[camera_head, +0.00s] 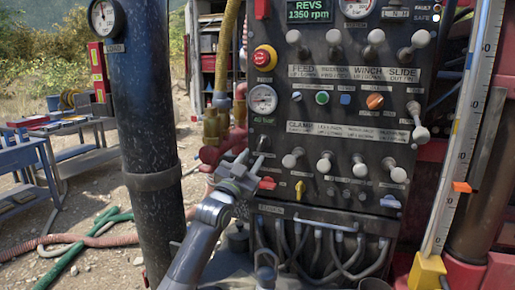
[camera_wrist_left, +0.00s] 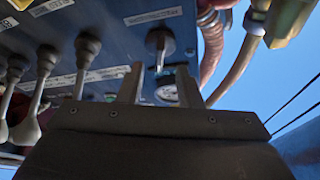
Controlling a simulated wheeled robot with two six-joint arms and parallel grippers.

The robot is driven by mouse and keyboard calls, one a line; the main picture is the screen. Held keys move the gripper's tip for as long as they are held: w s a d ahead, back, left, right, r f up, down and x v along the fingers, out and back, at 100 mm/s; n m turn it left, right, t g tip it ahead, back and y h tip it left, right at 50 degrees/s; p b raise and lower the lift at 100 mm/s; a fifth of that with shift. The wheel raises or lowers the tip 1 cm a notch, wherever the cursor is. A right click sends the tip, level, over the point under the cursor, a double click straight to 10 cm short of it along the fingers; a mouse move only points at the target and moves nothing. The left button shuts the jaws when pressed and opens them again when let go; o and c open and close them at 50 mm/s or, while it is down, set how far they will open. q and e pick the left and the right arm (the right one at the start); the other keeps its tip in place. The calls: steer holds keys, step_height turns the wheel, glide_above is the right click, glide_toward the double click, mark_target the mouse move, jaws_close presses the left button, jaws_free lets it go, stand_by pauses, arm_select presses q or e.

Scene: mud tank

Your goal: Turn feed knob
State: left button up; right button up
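The dark control panel (camera_head: 335,125) fills the middle of the head view. A label reading FEED (camera_head: 303,70) sits on its upper left, with white-tipped levers above and a row of small knobs and buttons below. I cannot tell for sure which control is the feed knob. A yellow knob (camera_head: 300,188) is low on the panel. My left gripper (camera_head: 250,163) is at the panel's lower left edge, below the pressure gauge (camera_head: 263,99). In the left wrist view my left gripper (camera_wrist_left: 160,88) is open, with a dark knob (camera_wrist_left: 160,40) beyond its fingers. My right gripper is not in view.
A thick black post (camera_head: 148,130) stands left of the panel, close to my left arm. Hoses and brass fittings (camera_head: 216,125) hang beside the panel's left edge. Cables (camera_head: 320,245) run along its bottom. Blue workbenches (camera_head: 25,155) stand further left.

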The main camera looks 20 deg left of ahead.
mark_target(259, 147)
arm_select(q)
steer(key=shift+x, duration=2.35)
jaws_close()
